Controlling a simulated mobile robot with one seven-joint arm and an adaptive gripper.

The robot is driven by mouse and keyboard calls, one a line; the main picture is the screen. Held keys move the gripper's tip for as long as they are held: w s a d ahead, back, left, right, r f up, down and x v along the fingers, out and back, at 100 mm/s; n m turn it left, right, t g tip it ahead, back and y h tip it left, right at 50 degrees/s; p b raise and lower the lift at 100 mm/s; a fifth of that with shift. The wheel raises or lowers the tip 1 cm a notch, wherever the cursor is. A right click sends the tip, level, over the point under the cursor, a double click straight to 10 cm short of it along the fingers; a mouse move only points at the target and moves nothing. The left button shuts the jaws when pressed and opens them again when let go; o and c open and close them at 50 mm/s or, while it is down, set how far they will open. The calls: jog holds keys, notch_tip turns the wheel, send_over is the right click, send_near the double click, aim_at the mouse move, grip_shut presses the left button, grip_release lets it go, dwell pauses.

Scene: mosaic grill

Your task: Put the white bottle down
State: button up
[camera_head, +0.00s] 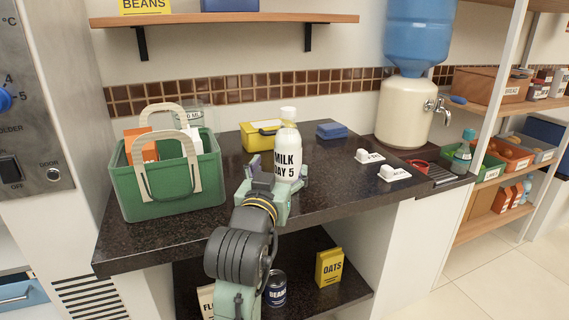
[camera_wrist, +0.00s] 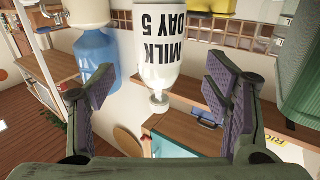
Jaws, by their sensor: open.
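The white bottle (camera_head: 287,150) has a white cap and a label reading MILK DAY 5. It is upright over the dark counter (camera_head: 335,190) in the head view; its base is hidden behind my gripper, so contact with the counter cannot be seen. My gripper (camera_head: 276,178) is open at the near side of the bottle. In the upside-down wrist view, the bottle (camera_wrist: 168,50) shows between the spread fingers of my gripper (camera_wrist: 160,88), with gaps on both sides.
A green bag (camera_head: 170,190) with items stands left of the bottle. A yellow box (camera_head: 259,138) and blue box (camera_head: 331,131) lie behind. Small labelled white holders (camera_head: 393,172) and a water dispenser (camera_head: 404,110) stand to the right. Clear counter lies right of my gripper.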

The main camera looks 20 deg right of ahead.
jog(key=shift+v, duration=1.6)
